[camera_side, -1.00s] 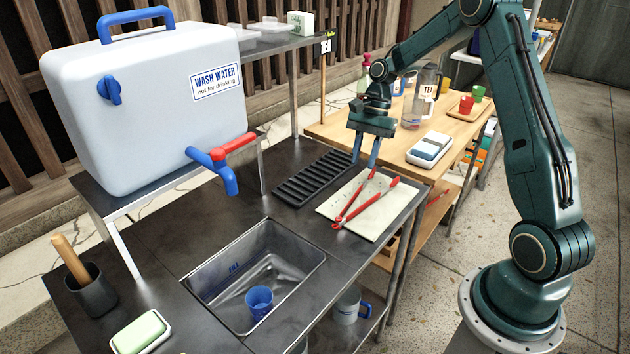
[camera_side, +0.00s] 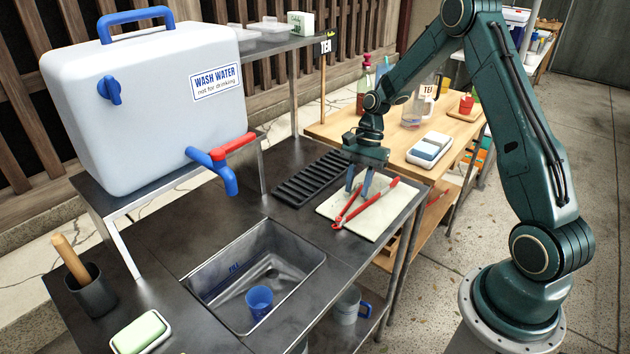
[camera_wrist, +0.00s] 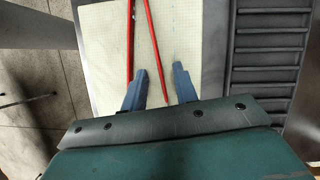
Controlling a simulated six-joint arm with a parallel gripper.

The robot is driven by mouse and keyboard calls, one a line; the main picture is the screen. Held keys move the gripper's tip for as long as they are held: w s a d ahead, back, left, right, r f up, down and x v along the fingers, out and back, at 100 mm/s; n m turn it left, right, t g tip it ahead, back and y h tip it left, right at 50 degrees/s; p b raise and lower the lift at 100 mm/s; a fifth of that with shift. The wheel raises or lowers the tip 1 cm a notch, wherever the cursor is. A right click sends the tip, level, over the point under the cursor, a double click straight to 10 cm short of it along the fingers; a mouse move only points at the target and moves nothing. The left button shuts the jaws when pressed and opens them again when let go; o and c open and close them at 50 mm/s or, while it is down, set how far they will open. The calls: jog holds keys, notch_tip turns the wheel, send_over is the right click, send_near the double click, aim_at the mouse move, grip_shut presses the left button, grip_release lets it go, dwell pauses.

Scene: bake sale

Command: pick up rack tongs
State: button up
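The red rack tongs (camera_side: 367,200) lie on a pale mat (camera_side: 375,223) on the steel counter, their two arms spread in a V. My gripper (camera_side: 358,186) points down over the mat, close to the tongs. In the wrist view the tongs (camera_wrist: 152,45) run up and away from my gripper (camera_wrist: 161,80). One tong arm ends between my two blue fingertips and the other passes by the left fingertip. My fingers are apart with nothing clamped between them. I cannot tell whether they touch the tongs.
A black slatted rack (camera_side: 310,178) lies beside the mat. A steel sink (camera_side: 257,275) holding a blue cup (camera_side: 259,302) is nearer the camera. A white water container (camera_side: 145,110) with a tap stands on the left. A wooden table (camera_side: 455,135) with a jug stands behind.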

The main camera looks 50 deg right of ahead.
jog(key=shift+a+f, duration=0.2)
jog(key=shift+f, duration=0.3)
jog(key=shift+c, duration=0.4)
grip_shut()
